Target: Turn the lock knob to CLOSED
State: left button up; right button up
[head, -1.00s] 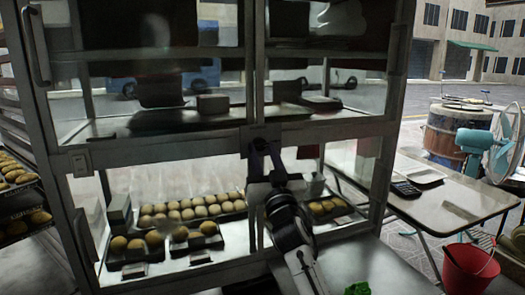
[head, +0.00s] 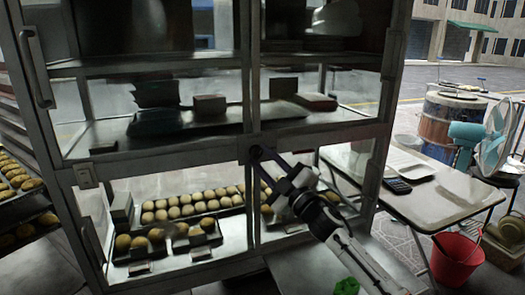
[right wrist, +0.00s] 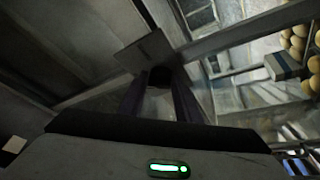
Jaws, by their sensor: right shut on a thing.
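The lock knob (head: 256,153) is small and dark, at the middle of the glass cabinet's frame where the horizontal rail meets the upright. My right gripper (head: 260,156) reaches it from the lower right, with its fingers tilted. In the right wrist view the two fingers (right wrist: 160,92) are shut on the dark knob (right wrist: 160,77), just below a square metal plate (right wrist: 145,52). The fingers partly hide the knob, and I cannot read any CLOSED mark. My left gripper is not in view.
The glass cabinet (head: 160,158) holds trays of round buns (head: 170,209) behind its panes. To its right stand a folding table (head: 440,200) with a calculator (head: 397,186), a red bucket (head: 456,262), a teal fan (head: 470,135) and a barrel oven (head: 447,125).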

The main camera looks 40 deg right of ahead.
jog(key=shift+r+n+g+y+p, duration=0.15)
jog(key=shift+n+y+p, duration=0.1)
jog(key=shift+n+p, duration=0.25)
jog(key=shift+r+n+g+y+p, duration=0.15)
jog(key=shift+n+y+p, duration=0.15)
jog(key=shift+n, duration=0.4)
jog(key=n+g+p, duration=0.1)
jog(key=n+p, duration=0.1)
jog(key=shift+d+n+y, duration=0.15)
jog(key=shift+n+y, duration=0.1)
jog(key=shift+n, duration=0.05)
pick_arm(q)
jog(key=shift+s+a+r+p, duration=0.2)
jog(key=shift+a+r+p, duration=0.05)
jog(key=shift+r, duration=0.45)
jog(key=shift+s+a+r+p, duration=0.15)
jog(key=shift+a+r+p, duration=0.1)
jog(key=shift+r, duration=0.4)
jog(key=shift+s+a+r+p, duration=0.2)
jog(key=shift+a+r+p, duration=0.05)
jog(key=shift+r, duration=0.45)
pick_arm(e)
jog(key=shift+f+n+g, duration=0.1)
jog(key=shift+n+g, duration=0.2)
jog(key=shift+n, duration=0.7)
jog(key=shift+y, duration=0.3)
jog(key=o, duration=1)
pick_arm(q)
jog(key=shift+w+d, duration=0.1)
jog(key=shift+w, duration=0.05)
